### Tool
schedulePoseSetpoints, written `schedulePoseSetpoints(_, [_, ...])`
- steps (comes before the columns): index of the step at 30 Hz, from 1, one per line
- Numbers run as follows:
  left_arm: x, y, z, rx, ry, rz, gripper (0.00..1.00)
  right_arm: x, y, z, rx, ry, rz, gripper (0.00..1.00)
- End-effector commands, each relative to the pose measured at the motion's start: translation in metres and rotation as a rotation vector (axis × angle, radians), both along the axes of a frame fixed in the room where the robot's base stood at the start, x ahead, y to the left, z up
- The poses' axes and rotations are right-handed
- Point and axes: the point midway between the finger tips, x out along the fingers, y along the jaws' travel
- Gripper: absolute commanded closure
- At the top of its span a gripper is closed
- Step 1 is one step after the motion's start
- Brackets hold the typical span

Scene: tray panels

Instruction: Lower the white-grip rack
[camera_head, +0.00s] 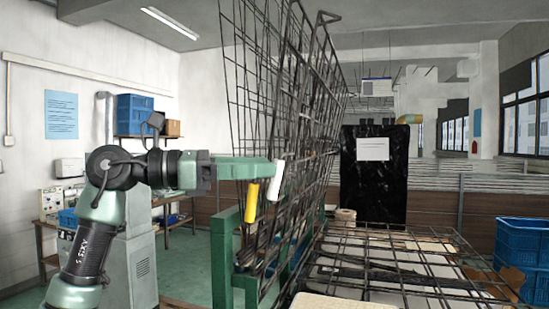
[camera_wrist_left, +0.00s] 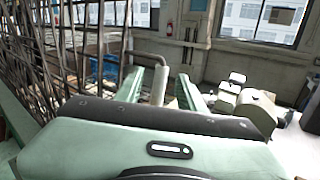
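The white grip (camera_head: 277,180) sits on an upright wire rack (camera_head: 295,110) in the head view. A yellow grip (camera_head: 252,203) is just left of it and lower. My left gripper (camera_head: 262,170) reaches in from the left, its tips at the white grip. In the left wrist view the two green fingers (camera_wrist_left: 168,88) stand apart, and a pale upright bar (camera_wrist_left: 158,86), which looks like the white grip, shows between them, close to the left finger. I cannot tell whether they touch. My right gripper is not in view.
Other wire panels (camera_head: 240,75) stand upright close by. A flat wire rack (camera_head: 400,270) lies horizontally at lower right. A green frame post (camera_head: 222,260) stands below my left gripper. Blue crates (camera_head: 522,250) are at the right, and a black panel (camera_head: 374,190) stands behind.

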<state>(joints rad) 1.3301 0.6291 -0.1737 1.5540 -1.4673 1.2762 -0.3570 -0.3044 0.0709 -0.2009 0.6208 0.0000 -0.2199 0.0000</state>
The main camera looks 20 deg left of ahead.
Motion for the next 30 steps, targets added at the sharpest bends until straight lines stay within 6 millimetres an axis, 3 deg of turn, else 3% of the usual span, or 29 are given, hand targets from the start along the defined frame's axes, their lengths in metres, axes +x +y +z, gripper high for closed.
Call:
schedulePoseSetpoints(3, [0.008,-0.015,0.003,-0.001,0.002,-0.004,0.61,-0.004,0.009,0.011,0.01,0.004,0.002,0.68])
schedulePoseSetpoints(6, [0.013,-0.022,0.002,-0.001,0.001,-0.003,0.61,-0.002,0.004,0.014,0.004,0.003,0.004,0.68])
schedulePoseSetpoints(16, [0.015,-0.025,0.0,-0.001,0.0,-0.001,0.61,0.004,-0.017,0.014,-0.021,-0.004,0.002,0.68])
schedulePoseSetpoints(20, [0.015,-0.025,0.0,-0.001,0.0,-0.001,0.97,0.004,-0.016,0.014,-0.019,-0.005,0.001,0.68])
schedulePoseSetpoints(30, [0.015,-0.025,0.0,-0.002,0.0,-0.001,1.0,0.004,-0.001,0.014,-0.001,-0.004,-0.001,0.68])
